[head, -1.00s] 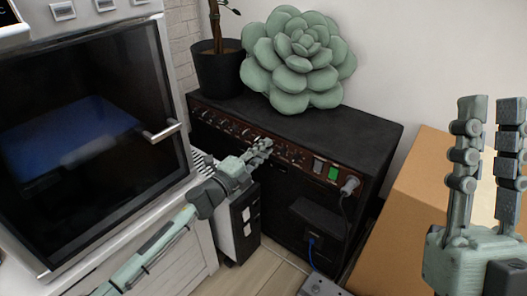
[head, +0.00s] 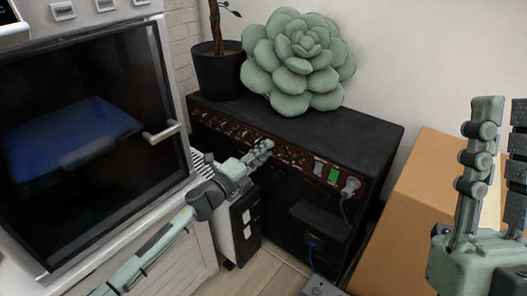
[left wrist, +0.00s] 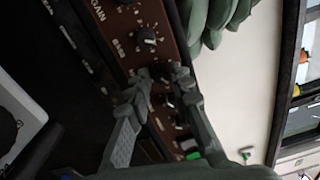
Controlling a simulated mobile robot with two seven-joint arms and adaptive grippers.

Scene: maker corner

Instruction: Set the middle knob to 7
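The black amplifier (head: 320,127) stands against the wall, with a row of knobs on its brown front panel. In the left wrist view the gain label and the bass knob (left wrist: 146,39) are clear. The knob below it, the middle knob (left wrist: 162,70), is partly hidden by my fingertips, and its setting cannot be read. My left gripper (head: 261,151) is at the panel. Its fingertips (left wrist: 163,82) lie close together on either side of that knob; whether they press on it is unclear. My right gripper (head: 497,150) is open and empty, raised at the right.
A green succulent-shaped cushion (head: 298,62) and a potted plant (head: 220,75) sit on the amplifier. A plug with a cable (head: 350,187) sticks out at the panel's right end. An oven (head: 90,130) stands left, a cardboard box (head: 425,190) right.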

